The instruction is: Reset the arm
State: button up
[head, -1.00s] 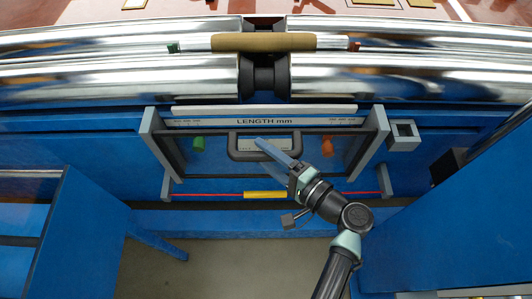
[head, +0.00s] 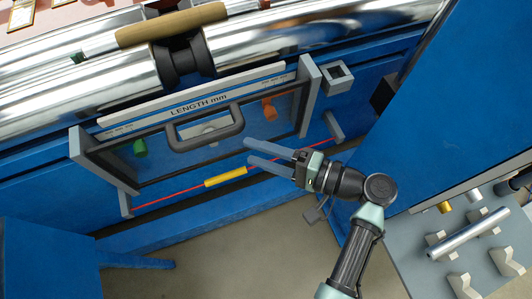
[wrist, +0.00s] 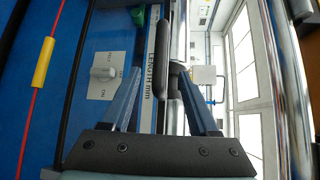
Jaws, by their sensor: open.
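My gripper (head: 247,152) is open and empty. Its two blue fingers point left in the head view, in front of the lower right part of the framed panel marked LENGTH mm (head: 200,106). The fingers also show wide apart in the wrist view (wrist: 150,95). A dark grey handle (head: 205,130) on the panel lies above and left of the fingertips. In the wrist view, this handle (wrist: 173,90) shows between the fingers, but I cannot tell how near it is.
A red cord with a yellow sleeve (head: 225,177) runs below the panel. Green (head: 140,148) and orange (head: 269,108) knobs sit on the panel. Shiny rollers (head: 80,95) carry a brown roll (head: 172,24). A grey bench with a metal rod (head: 470,234) stands at the right.

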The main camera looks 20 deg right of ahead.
jog(key=shift+s+d+r, duration=0.15)
jog(key=shift+s+d, duration=0.35)
